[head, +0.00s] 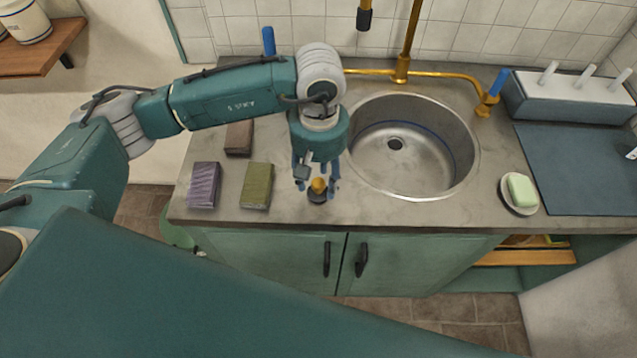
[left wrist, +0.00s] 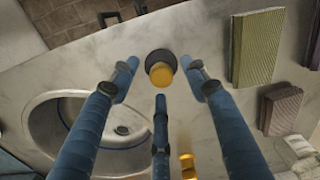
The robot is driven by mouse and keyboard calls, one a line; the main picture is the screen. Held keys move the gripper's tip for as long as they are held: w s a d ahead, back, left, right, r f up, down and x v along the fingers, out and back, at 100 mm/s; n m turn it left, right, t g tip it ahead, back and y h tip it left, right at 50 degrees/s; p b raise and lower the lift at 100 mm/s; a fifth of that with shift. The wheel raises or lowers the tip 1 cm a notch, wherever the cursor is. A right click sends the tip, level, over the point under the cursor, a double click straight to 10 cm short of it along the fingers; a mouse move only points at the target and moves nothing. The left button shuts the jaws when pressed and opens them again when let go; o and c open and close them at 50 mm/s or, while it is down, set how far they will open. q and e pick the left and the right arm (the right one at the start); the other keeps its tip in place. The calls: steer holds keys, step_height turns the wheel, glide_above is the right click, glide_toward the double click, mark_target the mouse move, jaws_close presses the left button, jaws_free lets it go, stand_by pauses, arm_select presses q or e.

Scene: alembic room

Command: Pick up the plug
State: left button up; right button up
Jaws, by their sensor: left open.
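The plug (head: 318,189) has a yellow knob on a dark round base and stands on the grey counter, left of the sink. It also shows in the left wrist view (left wrist: 161,72), just beyond my fingertips. My left gripper (head: 316,177) is above the plug, pointing down at it. In the left wrist view the blue fingers (left wrist: 163,85) are spread apart, with the plug between and beyond the tips. Nothing is held. My right gripper is not in view.
The round steel sink (head: 440,185) is right of my left gripper. Purple (head: 204,185), green (head: 257,186) and brown (head: 239,138) blocks lie to the left. A green soap (head: 522,189) on a dish and a blue mat (head: 575,185) are farther right. The counter's front edge is close.

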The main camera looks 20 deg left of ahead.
arm_select(q)
steer(key=shift+f, duration=1.15)
jaws_close()
steer(key=shift+r, duration=0.15)
